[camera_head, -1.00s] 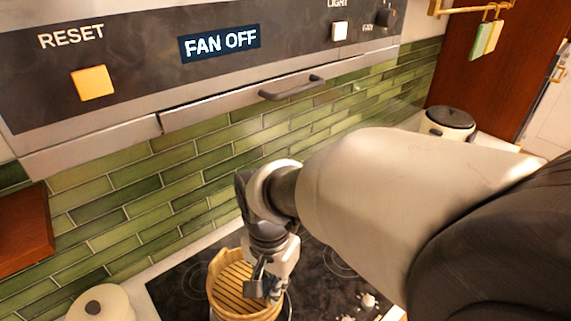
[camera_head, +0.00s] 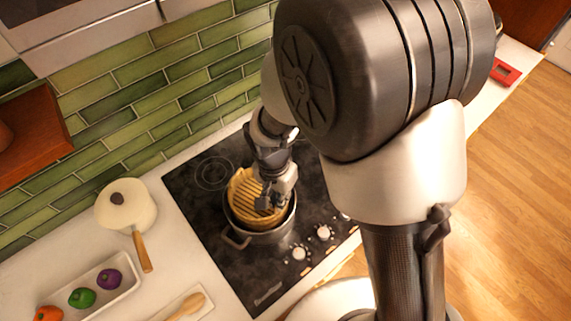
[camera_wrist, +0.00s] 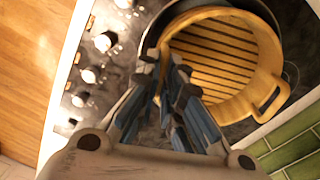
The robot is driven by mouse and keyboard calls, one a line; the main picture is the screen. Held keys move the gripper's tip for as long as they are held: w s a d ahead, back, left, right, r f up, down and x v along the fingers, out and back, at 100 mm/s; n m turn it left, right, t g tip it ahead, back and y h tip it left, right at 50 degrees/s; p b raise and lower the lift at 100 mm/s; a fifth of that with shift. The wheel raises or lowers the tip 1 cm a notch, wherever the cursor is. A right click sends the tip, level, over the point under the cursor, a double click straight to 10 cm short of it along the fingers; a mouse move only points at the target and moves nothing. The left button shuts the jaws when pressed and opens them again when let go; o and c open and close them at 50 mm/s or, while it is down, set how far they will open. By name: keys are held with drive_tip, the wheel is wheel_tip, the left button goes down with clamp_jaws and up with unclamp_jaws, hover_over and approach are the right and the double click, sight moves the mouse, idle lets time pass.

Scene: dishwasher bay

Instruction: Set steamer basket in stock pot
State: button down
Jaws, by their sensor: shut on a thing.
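The steamer basket (camera_head: 241,190) is a round, tan, slatted basket with a raised rim and a looped handle. The stock pot (camera_head: 264,236) is a metal pot with side handles on the black cooktop. In the head view the basket sits at the pot's mouth, tilted, with its far side higher than the pot rim. My gripper (camera_head: 272,203) is above the basket's right side. In the wrist view my gripper (camera_wrist: 172,82) is shut on the near rim of the basket (camera_wrist: 222,48). The pot's dark rim (camera_wrist: 153,40) shows beside and behind the basket there. How deep the basket sits is hidden.
A cream lidded pot (camera_head: 125,208) with a wooden handle stands left of the cooktop (camera_head: 205,180). A white tray (camera_head: 105,285) of vegetables and a wooden spoon (camera_head: 186,307) lie in front. Cooktop knobs (camera_head: 324,232) line the front edge. The green tiled wall is behind.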

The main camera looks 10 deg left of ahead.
wheel_tip(320, 180, down, 6)
drive_tip(key=shift+f, duration=0.5)
drive_tip(key=shift+f+b, duration=0.25)
drive_tip(key=shift+b, duration=0.3)
drive_tip(key=c, duration=2.2)
unclamp_jaws()
drive_tip(key=shift+o, duration=0.9)
